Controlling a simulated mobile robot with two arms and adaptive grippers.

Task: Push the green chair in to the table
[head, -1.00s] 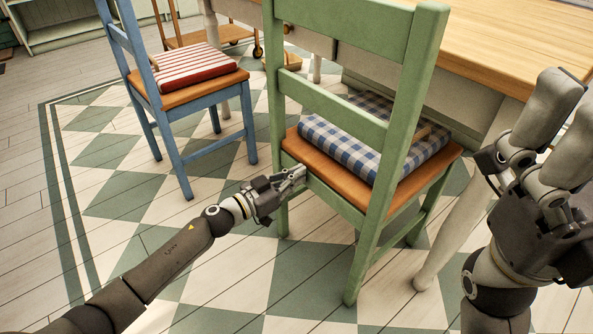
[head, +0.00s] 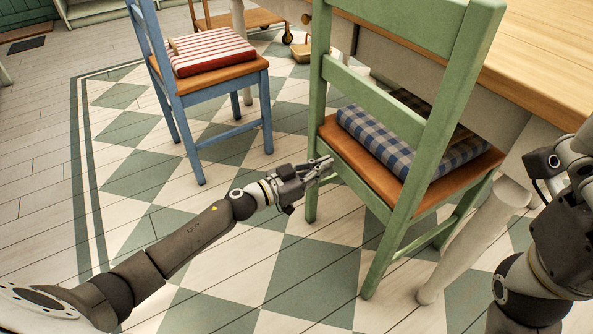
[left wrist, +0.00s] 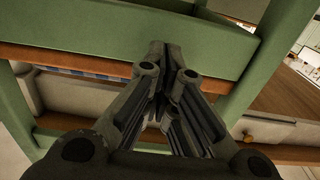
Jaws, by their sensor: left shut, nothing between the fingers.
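The green chair (head: 375,98) stands upright at the wooden table (head: 548,75), its backrest toward me. Its orange-brown seat carries a blue-and-white checked cushion (head: 385,143), whose far part lies in shadow under the tabletop. My left gripper (head: 326,163) is shut and empty, its fingertips at the seat's rear edge beside the left rear leg. In the left wrist view the shut fingers (left wrist: 165,55) point at a green rail of the chair (left wrist: 120,30); I cannot tell whether they touch it. My right gripper (head: 560,165) is at the right edge, partly cut off.
A blue chair (head: 220,92) with a red-striped cushion (head: 207,50) stands to the left. A pale table leg (head: 470,240) is close to the green chair's right side. A wooden trolley (head: 245,18) stands behind. The checkered floor at front left is clear.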

